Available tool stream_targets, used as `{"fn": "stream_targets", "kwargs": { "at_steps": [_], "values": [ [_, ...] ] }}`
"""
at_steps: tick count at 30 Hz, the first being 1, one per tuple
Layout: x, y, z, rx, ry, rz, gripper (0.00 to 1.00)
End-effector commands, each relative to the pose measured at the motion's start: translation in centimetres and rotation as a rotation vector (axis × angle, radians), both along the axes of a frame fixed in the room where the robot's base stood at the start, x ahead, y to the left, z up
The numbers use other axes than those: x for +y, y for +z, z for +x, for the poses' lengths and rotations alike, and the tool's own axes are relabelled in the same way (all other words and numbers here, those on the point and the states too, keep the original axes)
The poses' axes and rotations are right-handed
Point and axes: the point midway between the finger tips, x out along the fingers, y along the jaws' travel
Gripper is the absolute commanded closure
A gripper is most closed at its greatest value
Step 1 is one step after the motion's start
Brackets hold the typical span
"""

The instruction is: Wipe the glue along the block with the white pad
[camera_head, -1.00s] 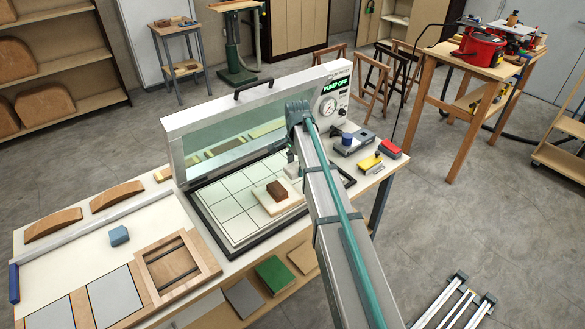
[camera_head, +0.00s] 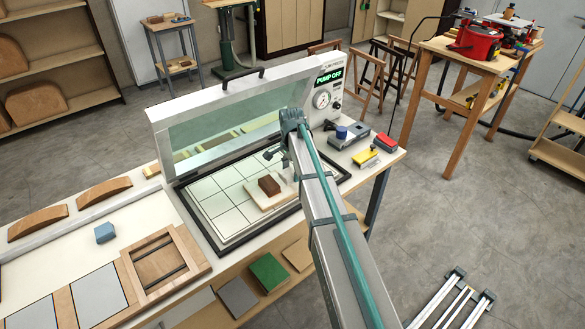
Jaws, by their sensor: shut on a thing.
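A small brown block (camera_head: 269,185) sits on a pale square board (camera_head: 256,203) on the press's white gridded bed (camera_head: 219,209). My gripper (camera_head: 272,154) shows small and dark at the end of my arm, above and just behind the block, apart from it. It is shut on a small pale thing, seemingly the white pad, which is mostly hidden by the gripper and my arm. Glue is too small to make out.
The press lid (camera_head: 230,106) stands open behind the bed; its panel (camera_head: 327,88) reads PUMP OFF. A blue block (camera_head: 105,232) and a wooden frame (camera_head: 194,255) lie left. Yellow (camera_head: 365,157) and red (camera_head: 386,141) items lie right, and curved wooden forms (camera_head: 104,193) back left.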

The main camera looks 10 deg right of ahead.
Motion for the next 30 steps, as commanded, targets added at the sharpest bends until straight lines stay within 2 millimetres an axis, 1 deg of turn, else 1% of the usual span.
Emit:
{"fn": "stream_targets", "kwargs": {
  "at_steps": [1,8,9,21,24,30],
  "values": [
    [0.1,-0.9,-0.1,0.0,0.001,0.0,0.64],
    [1.1,-3.2,-0.5,0.001,0.002,0.0,0.64],
    [1.2,-2.6,0.4,0.0,0.002,0.0,0.64],
    [2.8,-2.6,4.6,0.0,0.001,0.0,0.64],
    [2.4,-2.6,3.0,0.001,-0.001,0.0,0.64],
    [1.6,-2.6,1.0,0.0,-0.001,0.0,0.64]
  ]
}}
